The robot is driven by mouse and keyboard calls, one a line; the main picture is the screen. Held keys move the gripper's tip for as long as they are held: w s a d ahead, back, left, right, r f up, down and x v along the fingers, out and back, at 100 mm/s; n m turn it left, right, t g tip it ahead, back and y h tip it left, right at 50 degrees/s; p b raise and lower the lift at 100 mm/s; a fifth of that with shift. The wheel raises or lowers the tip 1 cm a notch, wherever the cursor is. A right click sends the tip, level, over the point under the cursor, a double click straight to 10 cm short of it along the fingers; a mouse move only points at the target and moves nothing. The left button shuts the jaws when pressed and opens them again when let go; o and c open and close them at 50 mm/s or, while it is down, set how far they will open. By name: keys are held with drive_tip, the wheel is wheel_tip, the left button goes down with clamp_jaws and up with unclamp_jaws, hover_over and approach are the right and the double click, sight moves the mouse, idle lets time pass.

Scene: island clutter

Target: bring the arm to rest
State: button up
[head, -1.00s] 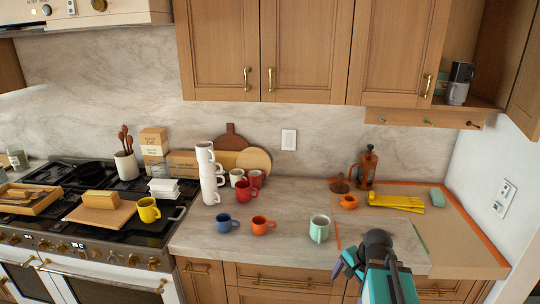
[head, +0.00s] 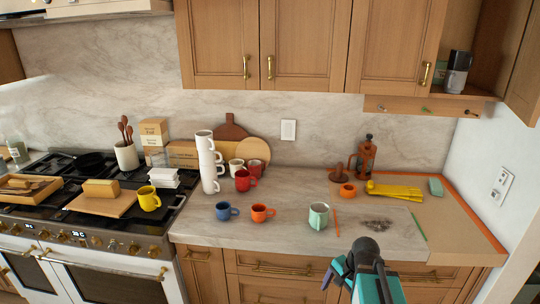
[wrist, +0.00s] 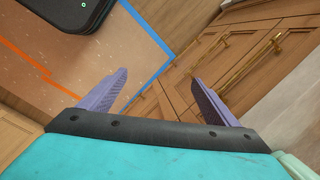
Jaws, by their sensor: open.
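My gripper (head: 332,278) hangs low in front of the counter's front edge, at the bottom of the head view. My dark wrist joint and teal arm link partly cover it there. In the wrist view my gripper (wrist: 159,78) shows two purple fingers spread apart with nothing between them. Past the fingers are wooden cabinet fronts (wrist: 232,70) with brass handles and a speckled floor with orange and blue strips.
The counter (head: 290,222) holds a mint mug (head: 318,216), an orange mug (head: 262,213), a blue mug (head: 226,211), a white cup stack (head: 208,165) and a French press (head: 366,160). A dark smudge (head: 376,222) marks the counter. The stove (head: 100,235) is left.

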drive_tip(key=s+a+f+n+g+b, duration=0.1)
drive_tip(key=s+f+n+g+b, duration=0.1)
drive_tip(key=s+f, duration=0.7)
drive_tip(key=s+a+f+n+g+h+b, duration=0.1)
drive_tip(key=s+f+n+b, duration=0.3)
drive_tip(key=s+f, duration=0.6)
drive_tip(key=s+a+f+n+g+h+b, duration=0.1)
drive_tip(key=s+a+f+n+g+b, duration=0.2)
drive_tip(key=f, duration=1.7)
drive_tip(key=shift+s+n+g+b, duration=0.5)
drive_tip(key=shift+s+n, duration=1)
drive_tip(key=shift+s, duration=1.9)
